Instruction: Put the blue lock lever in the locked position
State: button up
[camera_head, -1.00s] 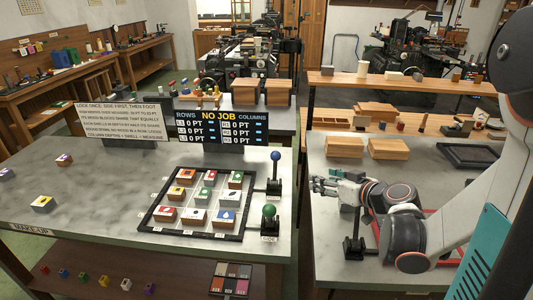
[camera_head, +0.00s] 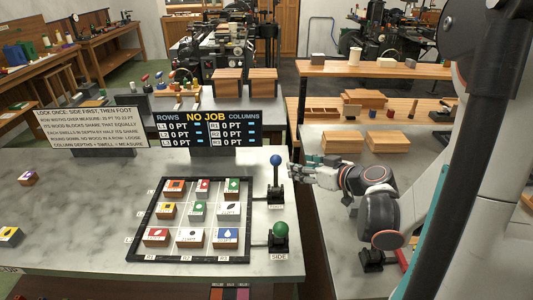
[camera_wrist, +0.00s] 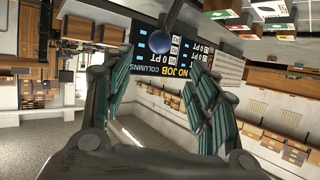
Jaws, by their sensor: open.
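The blue lock lever (camera_head: 276,160) has a round blue knob on a dark, nearly upright stem. Its dark base stands at the right edge of the left bench, beside the frame of blocks. In the wrist view the blue knob (camera_wrist: 175,46) shows beyond the fingers, above the middle of the gap. My gripper (camera_head: 297,172) is just right of the lever, a little below knob height in the picture, with its fingers pointing left toward it. In the wrist view my gripper (camera_wrist: 150,78) is open, with nothing between its teal-padded fingers. I cannot tell whether a fingertip touches the lever.
A green-knobbed lever (camera_head: 280,229) labelled SIDE stands in front of the blue one. A black frame (camera_head: 152,213) holds several picture blocks to the left. A NO JOB display (camera_head: 208,129) stands behind. A gap separates this bench from the right-hand bench (camera_head: 330,230).

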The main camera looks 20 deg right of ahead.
aim_at(279, 160)
jog(key=b+x, duration=0.3)
jog(key=x, duration=1.1)
jog(key=shift+w, duration=0.1)
grip_shut()
